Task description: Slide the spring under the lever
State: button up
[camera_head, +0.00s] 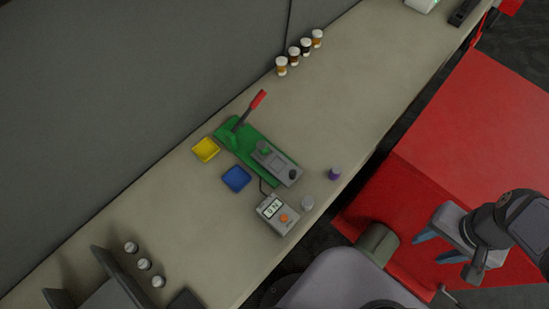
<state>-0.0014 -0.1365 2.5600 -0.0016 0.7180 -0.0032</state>
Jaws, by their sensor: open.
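A green press-like fixture (230,137) stands on the bench with a lever (258,100) whose red-ended handle tilts up to the right. A grey block (283,168) sits on the fixture's right end. A small purple cylinder (334,174) and a small grey cylinder (307,203) stand on the bench right of the fixture. Either may be the spring; they are too small to tell. My gripper (426,249) is at the lower right, beyond the bench edge, above the red surface. Its bluish fingers are apart and empty, well clear of both cylinders.
A yellow tray (206,149) and a blue tray (236,178) lie beside the fixture. A meter (278,214) is cabled toward it. Several small jars (294,56) line the wall. The bench's upper right is mostly clear. A dark rack (122,272) stands lower left.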

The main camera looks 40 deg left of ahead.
dwell(0.4)
jog(key=shift+c, duration=0.8)
jog(key=n+b, duration=1)
jog(key=n, duration=0.5)
send_over(293, 172)
notch_tip(293, 172, down, 8)
jog(key=shift+f, duration=0.2)
jog(key=shift+f+p, duration=0.9)
jog(key=shift+f, duration=2.75)
grip_shut()
